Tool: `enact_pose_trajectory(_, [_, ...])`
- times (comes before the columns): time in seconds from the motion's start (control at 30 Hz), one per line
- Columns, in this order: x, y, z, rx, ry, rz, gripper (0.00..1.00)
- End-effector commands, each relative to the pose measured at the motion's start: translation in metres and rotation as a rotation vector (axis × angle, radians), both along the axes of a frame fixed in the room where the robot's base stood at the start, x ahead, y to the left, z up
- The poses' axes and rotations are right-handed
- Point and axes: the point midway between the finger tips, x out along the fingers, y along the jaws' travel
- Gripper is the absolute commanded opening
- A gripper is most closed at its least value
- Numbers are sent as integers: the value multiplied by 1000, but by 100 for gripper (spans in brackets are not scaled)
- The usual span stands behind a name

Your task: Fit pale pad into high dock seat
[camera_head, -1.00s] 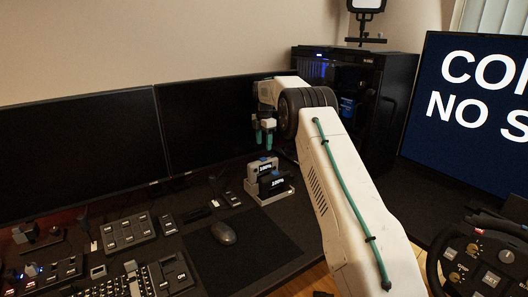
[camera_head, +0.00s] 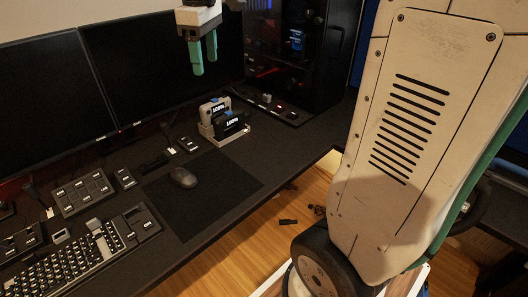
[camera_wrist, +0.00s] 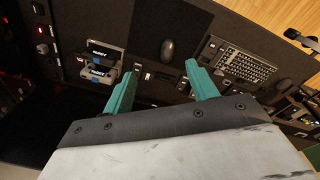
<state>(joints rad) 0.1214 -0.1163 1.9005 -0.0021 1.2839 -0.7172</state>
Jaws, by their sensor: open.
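A pale grey pad (camera_head: 213,107) with a dark label stands at the back of a small light grey dock (camera_head: 233,136) on the desk. A black pad (camera_head: 231,124) stands in front of it and hides part of it. I cannot tell which seat is the high one. The dock and its two labelled pads also show at the upper left of the wrist view. My gripper (camera_head: 203,62), with two teal fingers pointing down, is open and empty. It hangs in the air, above the dock in the head picture. Its spread fingers also show in the wrist view (camera_wrist: 160,70).
A keyboard (camera_head: 75,262) and button boxes (camera_head: 82,193) are at the left. Monitors (camera_head: 165,70) stand behind. A dark PC case (camera_head: 300,50) stands at the back right.

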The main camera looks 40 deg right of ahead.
Motion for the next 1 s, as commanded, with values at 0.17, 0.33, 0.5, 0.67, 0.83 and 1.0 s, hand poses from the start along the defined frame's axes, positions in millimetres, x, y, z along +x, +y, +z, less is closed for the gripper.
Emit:
enact_pose_trajectory(0.17, [-101,28,-16,20,-23,-212,58])
enact_pose_trajectory(0.33, [-183,44,-51,42,-38,-410,58])
enact_pose_trajectory(0.5, [-231,51,-84,57,-44,-542,58])
enact_pose_trajectory(0.67, [-247,52,-97,64,-46,-592,58])
enact_pose_trajectory(0.83, [-248,52,-98,64,-45,-597,58])
enact_pose_trajectory(1.0, [-247,52,-98,64,-45,-597,58])
